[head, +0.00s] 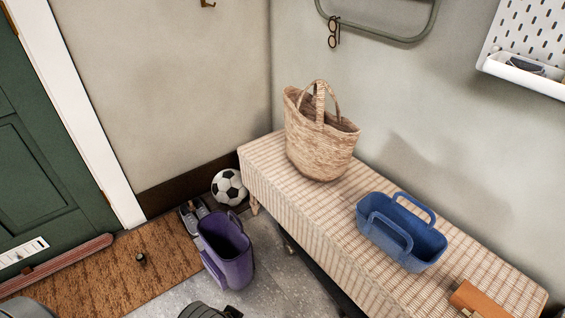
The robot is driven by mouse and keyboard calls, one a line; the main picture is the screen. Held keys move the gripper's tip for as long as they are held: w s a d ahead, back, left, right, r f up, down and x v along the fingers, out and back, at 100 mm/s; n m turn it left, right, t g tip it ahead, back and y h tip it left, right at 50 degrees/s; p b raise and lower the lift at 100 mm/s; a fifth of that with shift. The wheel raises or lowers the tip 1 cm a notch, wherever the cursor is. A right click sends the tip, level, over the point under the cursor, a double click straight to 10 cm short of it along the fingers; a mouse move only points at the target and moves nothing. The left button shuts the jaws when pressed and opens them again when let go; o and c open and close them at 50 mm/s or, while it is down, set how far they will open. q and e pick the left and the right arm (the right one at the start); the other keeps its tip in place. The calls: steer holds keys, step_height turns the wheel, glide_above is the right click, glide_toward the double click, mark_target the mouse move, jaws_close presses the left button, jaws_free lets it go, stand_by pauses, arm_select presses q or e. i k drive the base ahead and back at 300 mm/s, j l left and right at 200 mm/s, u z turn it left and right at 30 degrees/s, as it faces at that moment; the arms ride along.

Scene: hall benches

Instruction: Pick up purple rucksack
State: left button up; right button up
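The purple rucksack (238,272) stands upright on the grey floor, in front of the left end of the bench. It looks like an open-topped bag, with its dark inside showing and a strap or handle on its left side. Nothing is holding it.
A bench (330,232) holds a woven basket (318,150), a blue tote (402,240) and an orange-brown item (478,300). Behind the rucksack are a football (229,187) and grey shoes (192,214). A brown doormat (120,262) lies left; a dark ribbed object (208,310) is in front.

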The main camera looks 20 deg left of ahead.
mark_target(228, 254)
steer(key=u, duration=1.2)
